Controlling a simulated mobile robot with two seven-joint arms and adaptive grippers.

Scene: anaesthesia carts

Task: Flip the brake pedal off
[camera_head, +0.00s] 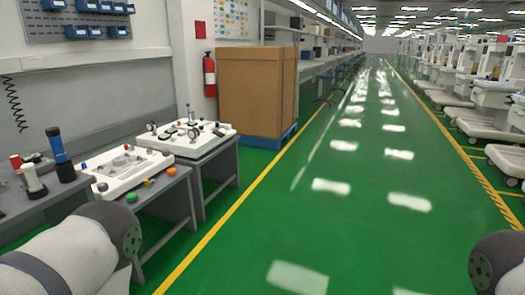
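Several white anaesthesia carts (496,98) stand in a row along the right side of the aisle, with pale wheeled bases. The nearest cart base (508,160) is cut off by the right edge of the picture. I cannot make out a brake pedal on any cart at this size. My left arm shows at the bottom left and my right arm at the bottom right. Both of my grippers are outside the picture.
Grey workbenches (182,200) with white test panels stand on the left. A large cardboard box (250,92) sits on a blue pallet beyond them. A fire extinguisher (209,75) hangs on the wall. The green aisle floor (345,225) between yellow lines is clear.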

